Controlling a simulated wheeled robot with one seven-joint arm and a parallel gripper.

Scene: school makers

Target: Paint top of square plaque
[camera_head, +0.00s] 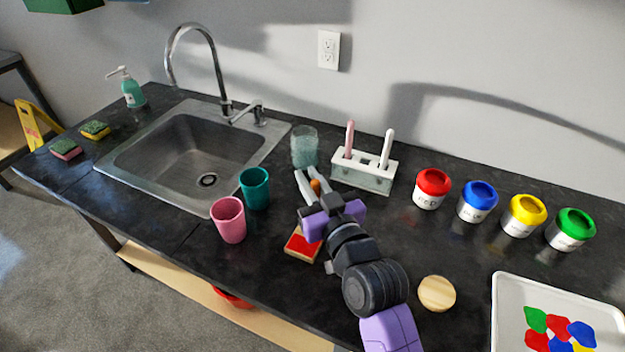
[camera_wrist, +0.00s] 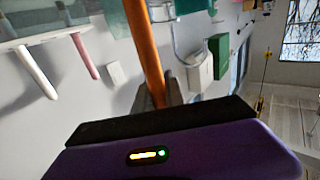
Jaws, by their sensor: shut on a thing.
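The square plaque (camera_head: 301,246) lies flat on the dark counter near its front edge. Its top shows red with a pale wooden rim, and my gripper hides part of its right side. My gripper (camera_head: 313,184) is shut on an orange brush handle (camera_head: 316,187) and is just behind and above the plaque. The handle also shows in the wrist view (camera_wrist: 147,45), held between the fingers. The bristle end is hidden, so I cannot tell whether it touches the plaque.
A pink cup (camera_head: 229,222) and teal cup (camera_head: 255,190) stand left of my gripper. Behind are a glass jar (camera_head: 304,150) and a brush holder (camera_head: 362,175). Red (camera_head: 432,190), blue, yellow and green paint pots stand right. A round wooden disc (camera_head: 437,294) and paint tray (camera_head: 507,300) lie front right.

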